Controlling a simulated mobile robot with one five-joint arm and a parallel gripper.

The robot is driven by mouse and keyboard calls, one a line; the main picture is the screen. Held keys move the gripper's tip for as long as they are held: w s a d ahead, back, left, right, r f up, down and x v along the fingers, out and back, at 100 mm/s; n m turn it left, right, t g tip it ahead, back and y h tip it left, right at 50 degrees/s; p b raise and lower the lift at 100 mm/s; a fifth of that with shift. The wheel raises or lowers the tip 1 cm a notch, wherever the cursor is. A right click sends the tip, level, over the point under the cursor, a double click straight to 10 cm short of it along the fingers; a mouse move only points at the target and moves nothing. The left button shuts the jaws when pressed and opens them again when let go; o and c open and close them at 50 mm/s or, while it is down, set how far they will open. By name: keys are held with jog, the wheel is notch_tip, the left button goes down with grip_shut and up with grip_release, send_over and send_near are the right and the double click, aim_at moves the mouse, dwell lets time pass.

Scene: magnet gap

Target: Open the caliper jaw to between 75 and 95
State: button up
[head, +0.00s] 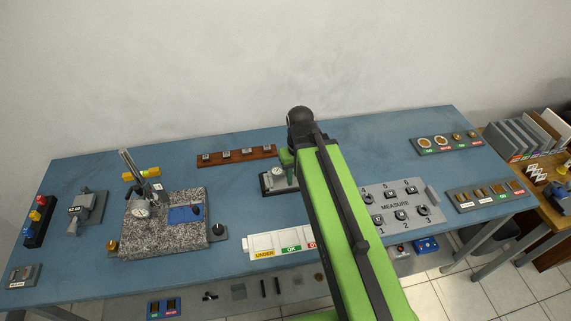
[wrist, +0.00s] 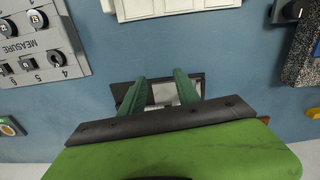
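My gripper (wrist: 159,88) shows in the wrist view with its two green fingers apart, over a small device (wrist: 163,94) on a dark base. Only part of a pale block shows between the fingers; I cannot tell whether they touch it. In the head view the same device (head: 277,179), with a round dial and a dark base, stands beside my arm, which partly hides it and my fingertips. I cannot tell for sure that it is the caliper, and no jaw reading is legible. Another grey instrument with a display (head: 84,208) stands at the far left.
A white tray marked UNDER and OK (head: 268,244) lies in front of the device. A MEASURE panel with numbered posts (head: 388,206) is to its right. A granite plate with a dial stand (head: 165,238) is to its left. A brown rack (head: 237,156) lies behind.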

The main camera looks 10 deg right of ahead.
jog(key=w+r+n+p, duration=0.3)
jog(key=w+r+n, duration=0.1)
jog(key=w+n, duration=0.35)
jog(key=w+r+n+p, duration=0.4)
jog(key=w+n, duration=0.2)
jog(key=n, duration=0.3)
jog(key=shift+n, duration=0.25)
notch_tip(320, 180, down, 18)
jog(key=b, duration=1.8)
jog(key=shift+w+a+f, duration=0.1)
jog(key=shift+w+a, duration=0.05)
jog(key=shift+c, duration=0.5)
grip_shut()
